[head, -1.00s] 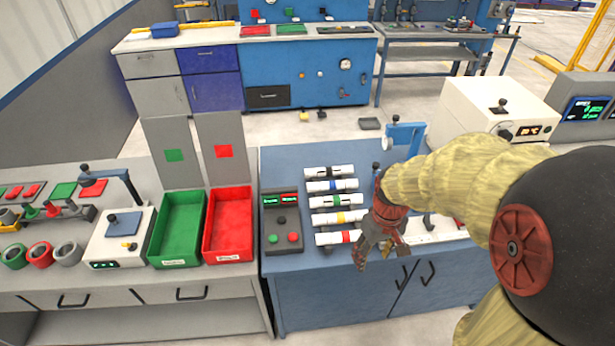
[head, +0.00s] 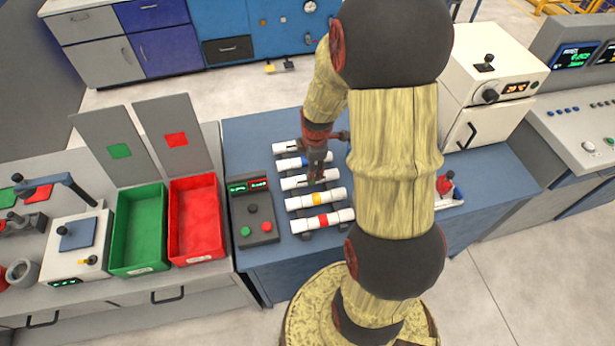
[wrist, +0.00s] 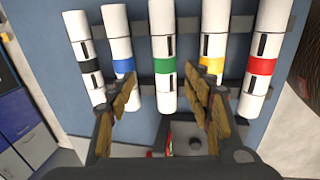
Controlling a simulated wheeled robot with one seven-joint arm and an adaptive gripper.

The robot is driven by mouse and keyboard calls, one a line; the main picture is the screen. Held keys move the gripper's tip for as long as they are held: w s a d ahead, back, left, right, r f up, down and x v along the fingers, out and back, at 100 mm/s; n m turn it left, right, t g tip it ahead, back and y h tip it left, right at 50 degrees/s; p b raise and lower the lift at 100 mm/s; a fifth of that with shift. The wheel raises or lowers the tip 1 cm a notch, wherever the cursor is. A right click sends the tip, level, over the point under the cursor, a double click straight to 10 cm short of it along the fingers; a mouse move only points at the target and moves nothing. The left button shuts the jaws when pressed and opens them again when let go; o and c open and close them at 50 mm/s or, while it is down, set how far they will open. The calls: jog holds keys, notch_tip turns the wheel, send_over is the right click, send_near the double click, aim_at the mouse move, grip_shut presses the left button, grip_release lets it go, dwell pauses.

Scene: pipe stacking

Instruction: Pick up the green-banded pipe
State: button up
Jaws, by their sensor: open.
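The green-banded pipe (wrist: 166,62) is white with a green ring and lies in the middle of a row of pipes on a dark rack. My gripper (wrist: 160,90) is open, with one finger on each side of this pipe in the wrist view. No grip on it shows. In the head view my gripper (head: 317,172) hangs over the middle pipe (head: 294,184), and its fingers hide the green band there. How far the fingertips stand from the pipe is unclear.
The blue-banded pipe (wrist: 122,66) and yellow-banded pipe (wrist: 211,66) lie close on either side. Black-banded (wrist: 90,67) and red-banded (wrist: 262,66) pipes lie at the ends. A control box (head: 255,215), red bin (head: 199,245) and green bin (head: 139,258) stand to the left.

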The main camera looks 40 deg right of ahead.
jog(key=shift+w+f+b, duration=0.15)
jog(key=shift+f+b, duration=0.05)
jog(key=shift+f, duration=0.5)
jog(key=shift+w+f+b, duration=0.1)
jog(key=shift+f+b, duration=0.05)
jog(key=shift+f, duration=0.55)
jog(key=f+b, duration=0.1)
jog(key=f, duration=0.4)
jog(key=shift+w+f+b, duration=0.1)
jog(key=shift+w+b, duration=0.1)
jog(key=shift+b, duration=0.15)
jog(key=shift+c, duration=1)
jog(key=c, duration=1.1)
